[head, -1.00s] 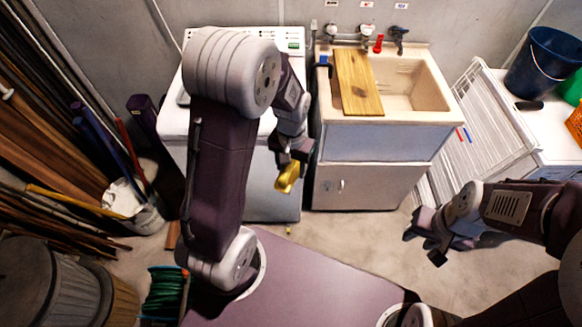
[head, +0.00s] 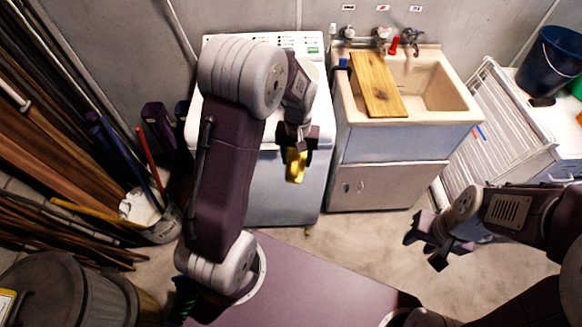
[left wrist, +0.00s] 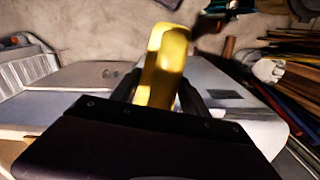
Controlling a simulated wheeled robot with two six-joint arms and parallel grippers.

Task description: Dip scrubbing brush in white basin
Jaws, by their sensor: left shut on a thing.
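A yellow block-like thing, which I take for the scrubbing brush (head: 296,168), is held between the fingers of my left gripper (head: 297,150). It hangs below the fingers in front of the white machine, and its bristles cannot be made out. In the left wrist view the yellow brush (left wrist: 162,65) stands between the two fingers (left wrist: 157,90). The pale cream-white basin (head: 432,85) is sunk in the sink unit, right of and beyond my left gripper. A wooden board covers its left part. My right gripper (head: 430,246) is open and empty, in front of the drying rack.
The wooden board (head: 378,85) lies across the sink's left side. Taps (head: 381,38) and a red item (head: 394,46) stand at its back. A white machine (head: 262,185) is left of the sink. A drying rack (head: 500,125) and dark blue bucket (head: 548,60) are right.

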